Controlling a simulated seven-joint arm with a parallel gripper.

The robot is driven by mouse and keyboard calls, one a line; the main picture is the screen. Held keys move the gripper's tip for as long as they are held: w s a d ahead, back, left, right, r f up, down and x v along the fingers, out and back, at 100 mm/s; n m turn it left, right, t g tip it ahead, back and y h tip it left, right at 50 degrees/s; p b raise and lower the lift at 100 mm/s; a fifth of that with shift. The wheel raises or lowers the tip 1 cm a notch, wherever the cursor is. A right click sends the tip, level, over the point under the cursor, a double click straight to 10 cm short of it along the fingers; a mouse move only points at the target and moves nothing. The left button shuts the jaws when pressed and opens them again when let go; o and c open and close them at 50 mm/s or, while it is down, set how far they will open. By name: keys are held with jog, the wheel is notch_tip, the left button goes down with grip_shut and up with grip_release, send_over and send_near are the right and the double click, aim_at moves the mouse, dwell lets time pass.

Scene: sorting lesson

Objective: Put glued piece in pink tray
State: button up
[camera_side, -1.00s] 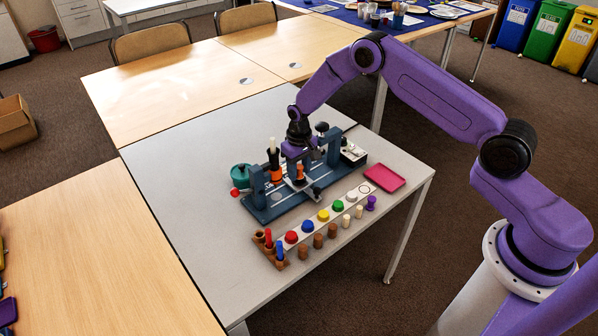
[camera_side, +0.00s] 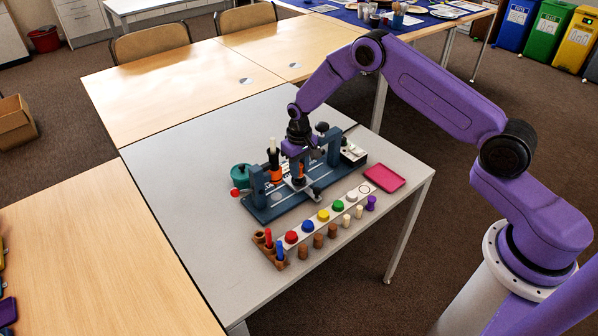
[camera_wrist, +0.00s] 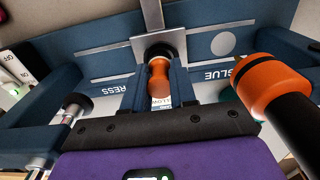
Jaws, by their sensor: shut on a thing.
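The piece (camera_wrist: 159,72), orange with a dark end, stands at the press station of the blue fixture (camera_side: 275,206). My gripper (camera_wrist: 160,84) is shut on it, with one blue finger on each side. In the side view my gripper (camera_side: 298,172) reaches down into the fixture and mostly hides the piece. The pink tray (camera_side: 384,178) lies flat and empty at the right end of the grey table.
An orange-and-black glue applicator (camera_wrist: 270,82) stands close on the right in the wrist view. The fixture's uprights (camera_side: 258,187) flank my gripper. A row of coloured caps (camera_side: 323,215) and small pegs lies in front. A teal pot (camera_side: 241,177) stands at left.

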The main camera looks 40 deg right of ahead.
jog(key=shift+r, duration=3)
jog(key=shift+r, duration=0.45)
notch_tip(320, 180, up, 5)
jog(key=s+f, duration=0.1)
jog(key=s, duration=1.8)
jog(key=shift+f, duration=2.5)
jog(key=shift+d, duration=11.55)
jog(key=shift+w+f, duration=0.2)
jog(key=shift+f, duration=1.7)
jog(key=shift+w+f, duration=0.2)
jog(key=shift+f, duration=1.7)
